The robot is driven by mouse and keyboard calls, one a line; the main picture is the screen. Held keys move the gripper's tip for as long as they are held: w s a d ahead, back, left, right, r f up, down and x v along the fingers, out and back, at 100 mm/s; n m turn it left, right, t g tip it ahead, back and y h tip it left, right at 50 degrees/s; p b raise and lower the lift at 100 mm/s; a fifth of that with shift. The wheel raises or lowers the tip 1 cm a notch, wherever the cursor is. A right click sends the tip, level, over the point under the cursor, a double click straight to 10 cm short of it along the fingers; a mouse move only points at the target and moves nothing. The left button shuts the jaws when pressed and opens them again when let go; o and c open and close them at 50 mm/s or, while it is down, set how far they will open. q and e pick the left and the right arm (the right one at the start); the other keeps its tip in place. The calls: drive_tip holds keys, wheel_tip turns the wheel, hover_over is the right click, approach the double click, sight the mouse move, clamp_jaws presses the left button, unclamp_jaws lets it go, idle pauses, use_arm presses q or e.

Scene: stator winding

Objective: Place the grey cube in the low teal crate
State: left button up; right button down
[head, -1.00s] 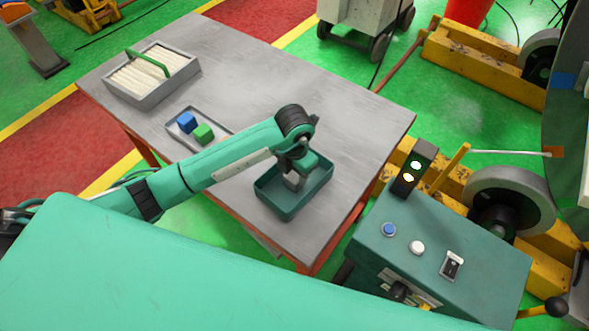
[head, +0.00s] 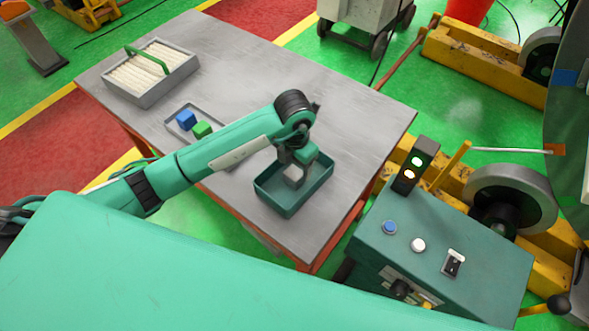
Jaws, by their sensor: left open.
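The low teal crate (head: 277,206) stands near the front right corner of the grey table. My left gripper (head: 294,168) points down over the crate and is open. A light grey block, seemingly the grey cube (head: 293,175), shows in the crate just below the gripper. The gripper partly covers it, and I cannot tell whether the fingers touch it. My right gripper is not in view.
A shallow tray (head: 222,124) holds a blue cube (head: 186,120) and a green cube (head: 201,130), partly behind my left arm. A grey box (head: 150,97) with a green handle stands at the table's far left. A control console (head: 440,235) stands right of the table.

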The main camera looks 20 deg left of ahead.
sight(295, 172)
use_arm(q)
wheel_tip(295, 172, up, 9)
drive_tip(key=b, duration=0.1)
drive_tip(key=shift+r+b, duration=0.15)
drive_tip(key=shift+b, duration=0.25)
